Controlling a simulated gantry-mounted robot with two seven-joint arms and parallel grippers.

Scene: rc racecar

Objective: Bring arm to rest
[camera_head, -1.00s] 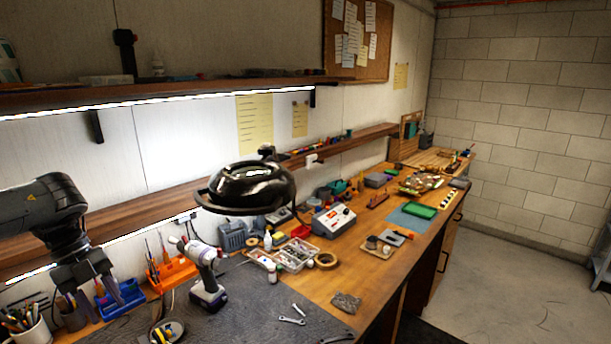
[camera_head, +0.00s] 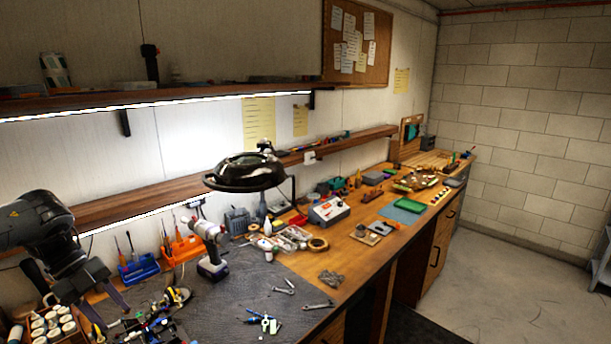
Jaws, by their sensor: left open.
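My left gripper (camera_head: 110,312) hangs at the lower left in the head view, with its two dark fingers spread apart and nothing seen between them. It is above the left part of the workbench (camera_head: 345,280), in front of a blue tool holder (camera_head: 139,269). My dark left arm comes in from the left edge. Parts of a partly built model (camera_head: 150,328), likely the racecar, show at the bottom edge near the fingers. My right arm and gripper do not show.
A cordless screwdriver (camera_head: 208,247) stands on the dark mat (camera_head: 235,297). A black magnifier lamp (camera_head: 245,172) overhangs the bench. A tray of small jars (camera_head: 50,325) is at lower left. Wrenches and small tools lie on the mat. The floor at right is clear.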

